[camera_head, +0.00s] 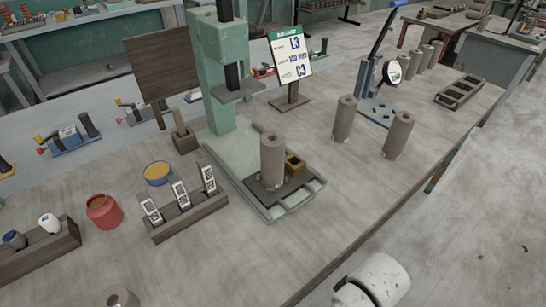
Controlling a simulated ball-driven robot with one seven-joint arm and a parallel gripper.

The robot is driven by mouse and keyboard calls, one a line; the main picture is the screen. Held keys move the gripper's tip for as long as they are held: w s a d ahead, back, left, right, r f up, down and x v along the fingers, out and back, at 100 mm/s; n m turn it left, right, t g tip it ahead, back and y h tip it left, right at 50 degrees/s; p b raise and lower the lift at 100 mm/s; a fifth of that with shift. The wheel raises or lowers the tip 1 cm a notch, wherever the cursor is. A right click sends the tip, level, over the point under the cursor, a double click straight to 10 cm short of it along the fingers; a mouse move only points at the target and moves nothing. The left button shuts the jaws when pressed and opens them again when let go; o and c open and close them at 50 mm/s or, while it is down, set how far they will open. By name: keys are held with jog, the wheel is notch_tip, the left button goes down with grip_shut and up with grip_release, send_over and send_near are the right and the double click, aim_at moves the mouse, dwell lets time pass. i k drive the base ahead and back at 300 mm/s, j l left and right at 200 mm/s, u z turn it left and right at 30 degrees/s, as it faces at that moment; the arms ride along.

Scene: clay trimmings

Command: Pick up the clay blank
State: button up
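Several grey-brown clay cylinders with a hole in the top stand upright, and I cannot tell which one is the clay blank. Two more, a left cylinder (343,120) and a right cylinder (398,135), stand apart on the bench right of the press. Another cylinder (118,298) is cut off by the bottom edge. My gripper is not in view; a white rounded part at the bottom right looks like mine.
The green press (222,90) rises mid-bench, with a sign (291,55) behind it. A blue lever tool (378,85) and a slotted tray (460,92) are at the right. A card rack (190,218), red pot (103,211) and yellow-topped bowl (158,173) stand left. The bench's front right is clear.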

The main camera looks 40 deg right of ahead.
aim_at(272, 142)
jog(key=l+u, duration=0.2)
jog(key=u, duration=0.15)
jog(key=l+u, duration=0.45)
jog(key=u, duration=0.25)
